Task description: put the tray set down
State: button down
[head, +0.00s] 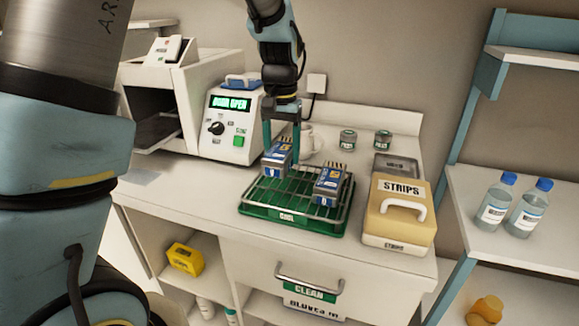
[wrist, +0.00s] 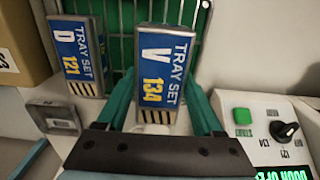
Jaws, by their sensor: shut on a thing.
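My gripper (head: 282,143) points down and is shut on a blue-and-grey tray set (head: 277,158) at the back left of the green wire rack (head: 262,212). In the wrist view this tray set (wrist: 161,72) reads "V 134" and sits between the green fingers (wrist: 165,108). I cannot tell whether its bottom touches the rack. A second tray set (head: 329,185), marked "D 121" in the wrist view (wrist: 78,58), stands on the right part of the rack, apart from the held one.
A sterilizer (head: 229,125) reading "DOOR OPEN" stands left of the rack. A tan "STRIPS" box (head: 397,208) is close on the right. The rack's front left is free.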

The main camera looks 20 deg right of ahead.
jog(key=shift+f+p, duration=0.45)
jog(key=shift+f, duration=1.85)
jog(key=shift+f, duration=0.1)
jog(key=shift+c, duration=0.2)
grip_release()
